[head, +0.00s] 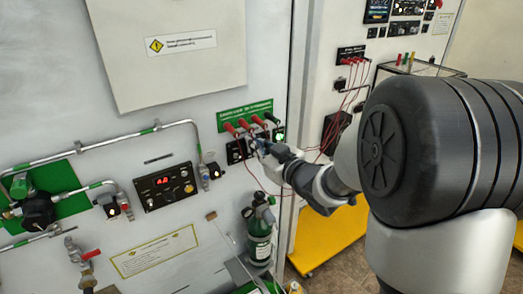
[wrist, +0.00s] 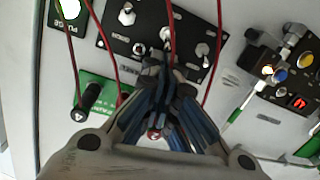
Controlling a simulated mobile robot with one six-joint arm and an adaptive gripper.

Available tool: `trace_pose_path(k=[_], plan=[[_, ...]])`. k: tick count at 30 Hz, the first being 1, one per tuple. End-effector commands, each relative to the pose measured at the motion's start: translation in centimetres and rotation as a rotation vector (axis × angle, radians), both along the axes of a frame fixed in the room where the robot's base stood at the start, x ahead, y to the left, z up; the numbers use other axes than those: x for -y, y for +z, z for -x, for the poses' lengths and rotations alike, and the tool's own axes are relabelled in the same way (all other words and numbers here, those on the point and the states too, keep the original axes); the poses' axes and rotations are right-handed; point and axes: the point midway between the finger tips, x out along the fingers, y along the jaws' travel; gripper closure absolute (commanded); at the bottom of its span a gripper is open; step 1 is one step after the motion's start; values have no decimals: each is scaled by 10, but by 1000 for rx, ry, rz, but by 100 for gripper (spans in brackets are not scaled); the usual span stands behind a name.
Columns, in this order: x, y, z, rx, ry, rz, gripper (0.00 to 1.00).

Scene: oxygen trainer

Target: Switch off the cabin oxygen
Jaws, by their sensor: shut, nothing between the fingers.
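My gripper (head: 262,147) is shut and empty, its tips in front of a black switch panel (head: 236,151) on the white wall. In the wrist view, my gripper (wrist: 166,90) has its blue-padded fingers together over the panel's lower edge. Metal toggle switches show on that panel (wrist: 183,68): one at the upper left (wrist: 127,12), one in the middle (wrist: 166,32) and one at the right (wrist: 202,48). The fingers hide part of the panel. I cannot tell whether they touch a switch. The lettering is too small to read, so I cannot tell which switch is the cabin oxygen.
Red leads (wrist: 220,40) hang across the panel. Red plugs (head: 243,122) sit in a green strip (head: 226,115) above it. A lit green indicator (wrist: 70,8) is beside the panel. A display box (head: 165,187) is left, and a green cylinder (head: 259,233) stands below.

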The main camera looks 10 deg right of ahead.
Motion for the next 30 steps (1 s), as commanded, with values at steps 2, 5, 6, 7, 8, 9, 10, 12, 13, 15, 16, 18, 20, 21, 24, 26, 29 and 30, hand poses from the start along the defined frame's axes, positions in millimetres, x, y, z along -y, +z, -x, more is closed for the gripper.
trace_pose_path(k=[2, 5, 6, 7, 8, 9, 10, 12, 13, 15, 16, 18, 20, 21, 24, 26, 29, 30], plan=[[-1, 0, -1, 0, 0, 0, 100], [-1, 0, -1, 0, 0, 1, 100], [-1, 0, -1, 0, 0, 1, 100], [-1, 0, -1, 0, 0, 1, 100], [-1, 0, -1, 0, 0, 0, 100], [0, 0, -1, 1, 0, 0, 100], [0, 0, -1, 1, 0, 1, 100], [0, -1, -1, 4, 0, -1, 100], [0, -1, -1, 7, 0, -2, 100], [0, -3, 0, 18, 0, -5, 100], [0, -4, 0, 23, 1, -7, 100], [0, -5, 1, 40, 0, -13, 100], [1, -4, 1, 49, -1, -15, 100], [1, -4, 1, 53, -1, -17, 100], [1, -4, 2, 65, 0, -20, 100], [1, -4, 2, 74, 0, -24, 100], [1, -5, 3, 87, 0, -28, 100], [1, -6, 3, 93, 0, -30, 100]])
